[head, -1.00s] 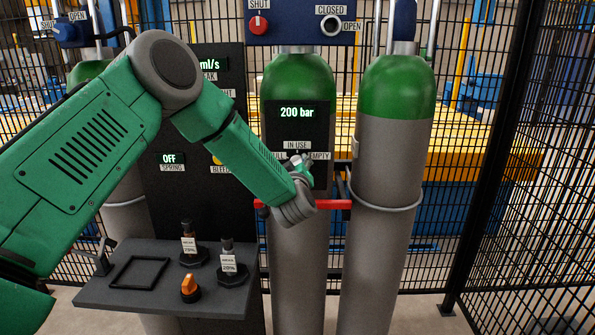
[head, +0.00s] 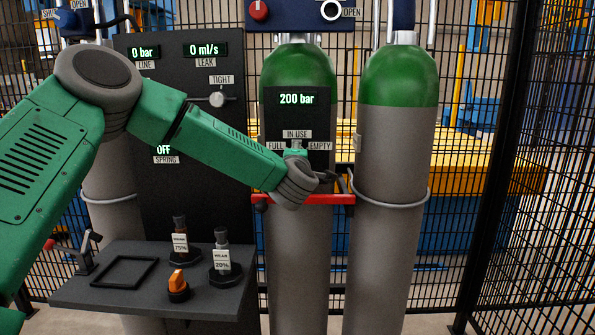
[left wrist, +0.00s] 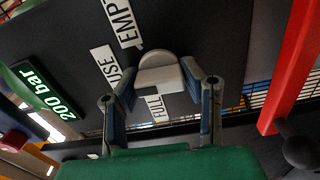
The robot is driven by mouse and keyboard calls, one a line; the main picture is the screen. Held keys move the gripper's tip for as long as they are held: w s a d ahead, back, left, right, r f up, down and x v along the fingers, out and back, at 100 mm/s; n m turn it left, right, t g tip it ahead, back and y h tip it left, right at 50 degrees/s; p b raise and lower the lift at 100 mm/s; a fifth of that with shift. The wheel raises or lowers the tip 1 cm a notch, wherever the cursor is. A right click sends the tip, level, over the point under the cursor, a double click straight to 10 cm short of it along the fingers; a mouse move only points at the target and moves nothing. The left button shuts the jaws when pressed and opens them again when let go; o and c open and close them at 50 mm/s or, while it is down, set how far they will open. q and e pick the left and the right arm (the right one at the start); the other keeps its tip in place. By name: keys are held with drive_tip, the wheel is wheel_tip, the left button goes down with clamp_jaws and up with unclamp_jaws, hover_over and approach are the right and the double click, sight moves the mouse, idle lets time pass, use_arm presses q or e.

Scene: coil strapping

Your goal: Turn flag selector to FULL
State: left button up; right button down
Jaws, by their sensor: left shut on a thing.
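The flag selector is a pale grey knob (left wrist: 158,76) on the dark panel (head: 318,100) reading "200 bar", fixed to the middle green-topped cylinder. Labels FULL (head: 276,146), IN USE (head: 297,134) and EMPTY (head: 320,146) surround it. My left gripper (head: 303,172) is at the panel, just below IN USE, and hides most of the knob in the head view. In the left wrist view its two fingers (left wrist: 161,88) are shut on the knob, one on each side. I cannot tell exactly which label the knob points to. My right gripper is not in view.
A red bar (head: 335,198) crosses just below my left gripper. A grey cylinder (head: 387,220) stands to the right, beside black mesh fencing (head: 520,200). A dark shelf (head: 105,303) at lower left holds a frame, two labelled bottles and an orange knob.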

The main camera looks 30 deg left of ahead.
use_arm(q)
drive_tip(key=n+b, duration=0.3)
drive_tip(key=b, duration=0.1)
drive_tip(key=f+n+b, duration=0.1)
drive_tip(key=n+b, duration=0.3)
drive_tip(key=b, duration=0.1)
drive_tip(key=n+b, duration=0.3)
drive_tip(key=b, duration=0.1)
drive_tip(key=shift+f+n, duration=0.25)
drive_tip(key=shift+n, duration=0.15)
drive_tip(key=shift+r+n+b, duration=0.1)
drive_tip(key=shift+n+b, duration=1.3)
drive_tip(key=shift+b, duration=0.4)
drive_tip(key=o, duration=1.1)
drive_tip(key=shift+c, duration=0.2)
drive_tip(key=shift+o, duration=0.5)
drive_tip(key=shift+w+r, duration=0.1)
drive_tip(key=shift+r, duration=0.05)
drive_tip(key=shift+r, duration=0.1)
